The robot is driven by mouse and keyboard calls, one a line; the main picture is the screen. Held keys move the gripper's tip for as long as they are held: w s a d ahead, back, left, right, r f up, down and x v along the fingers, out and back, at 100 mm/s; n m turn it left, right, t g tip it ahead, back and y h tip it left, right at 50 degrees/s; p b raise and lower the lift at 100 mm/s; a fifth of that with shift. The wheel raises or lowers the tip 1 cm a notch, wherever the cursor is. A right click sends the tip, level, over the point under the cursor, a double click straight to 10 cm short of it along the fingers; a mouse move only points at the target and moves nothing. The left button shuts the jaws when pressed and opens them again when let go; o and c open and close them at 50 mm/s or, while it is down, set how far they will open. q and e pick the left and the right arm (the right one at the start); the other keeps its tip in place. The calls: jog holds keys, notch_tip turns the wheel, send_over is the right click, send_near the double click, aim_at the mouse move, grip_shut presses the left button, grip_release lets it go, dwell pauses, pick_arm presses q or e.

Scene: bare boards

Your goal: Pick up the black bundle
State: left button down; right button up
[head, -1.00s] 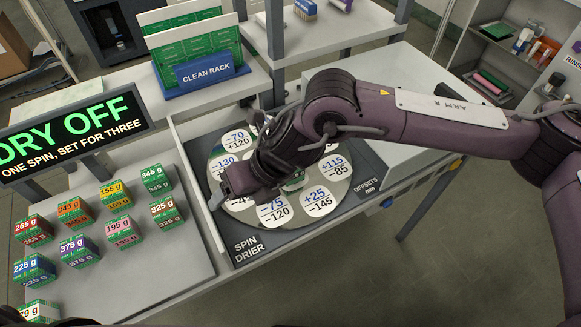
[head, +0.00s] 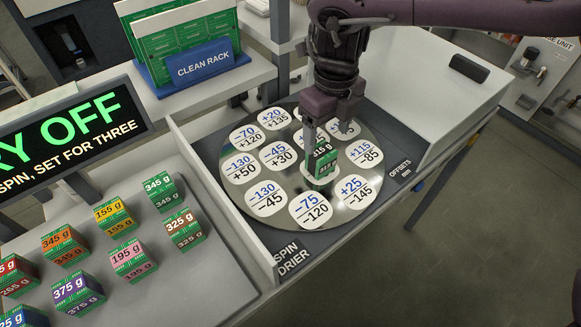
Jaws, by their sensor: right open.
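The black bundle (head: 322,163), a green block with a dark label ending in "15 g", stands upright on a white spot of the round spin drier plate (head: 348,203). My right gripper (head: 326,132) points down over the plate at the bundle's top. Its jaws are open; one finger comes down at the bundle's upper left, the other is farther back to the right. I cannot tell whether either finger touches the bundle. My left gripper is out of view.
Several labelled bundles, among them a pink one (head: 127,258) and a brown one (head: 184,229), stand on the grey tray (head: 215,262) at left. The clean rack (head: 203,68) with green boards stands behind.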

aim_at(322, 150)
jog(key=shift+w+a+f, duration=0.15)
jog(key=shift+a+f, duration=0.05)
jog(key=shift+f, duration=0.25)
jog(key=shift+a+f, duration=0.1)
jog(key=shift+f, duration=0.25)
notch_tip(322, 150, down, 7)
jog(key=shift+r, duration=0.2)
jog(key=c, duration=1.2)
jog(key=shift+r, duration=0.15)
jog(key=shift+c, duration=0.2)
